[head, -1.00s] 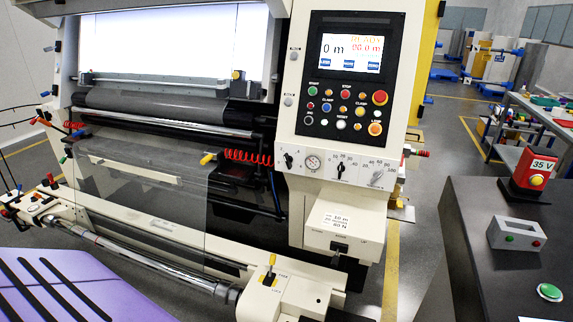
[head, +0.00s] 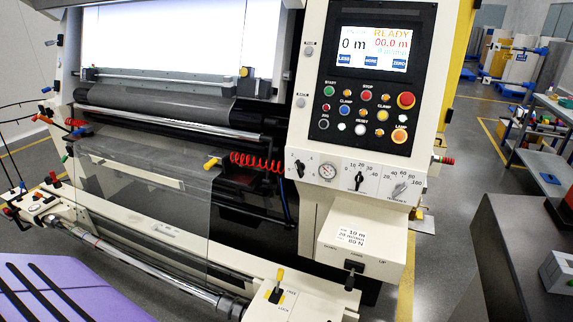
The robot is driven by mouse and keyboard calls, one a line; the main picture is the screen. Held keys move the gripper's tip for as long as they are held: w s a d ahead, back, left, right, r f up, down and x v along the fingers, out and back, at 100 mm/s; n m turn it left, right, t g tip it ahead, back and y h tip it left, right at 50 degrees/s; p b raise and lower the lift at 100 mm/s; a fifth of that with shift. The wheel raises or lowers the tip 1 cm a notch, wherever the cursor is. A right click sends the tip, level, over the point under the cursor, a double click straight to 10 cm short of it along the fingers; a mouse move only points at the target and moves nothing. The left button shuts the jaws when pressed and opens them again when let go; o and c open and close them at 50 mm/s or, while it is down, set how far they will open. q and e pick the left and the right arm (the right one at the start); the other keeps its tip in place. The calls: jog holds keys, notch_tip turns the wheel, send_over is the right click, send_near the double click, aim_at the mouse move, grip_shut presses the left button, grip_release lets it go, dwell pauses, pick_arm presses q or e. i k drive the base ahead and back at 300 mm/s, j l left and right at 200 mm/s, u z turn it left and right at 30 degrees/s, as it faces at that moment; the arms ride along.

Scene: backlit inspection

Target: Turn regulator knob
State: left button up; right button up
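A pale control strip on the machine front carries several knobs. A small black knob (head: 299,168) is at its left, beside a round gauge (head: 327,171). A black knob (head: 359,180) with a numbered scale is in the middle. I cannot tell which one is the regulator knob. All of them are unobstructed. Neither of my grippers is in the head view.
Above the strip is a control panel with a lit screen (head: 381,51) and several coloured buttons. Below, a black lever (head: 351,275) sticks out of the machine's box. A dark bench (head: 520,255) stands at the right, with open floor between it and the machine. Purple material (head: 60,295) lies at lower left.

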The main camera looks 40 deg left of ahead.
aim_at(300, 167)
jog(key=i+j+u, duration=0.35)
jog(key=i+j, duration=0.4)
jog(key=i, duration=0.1)
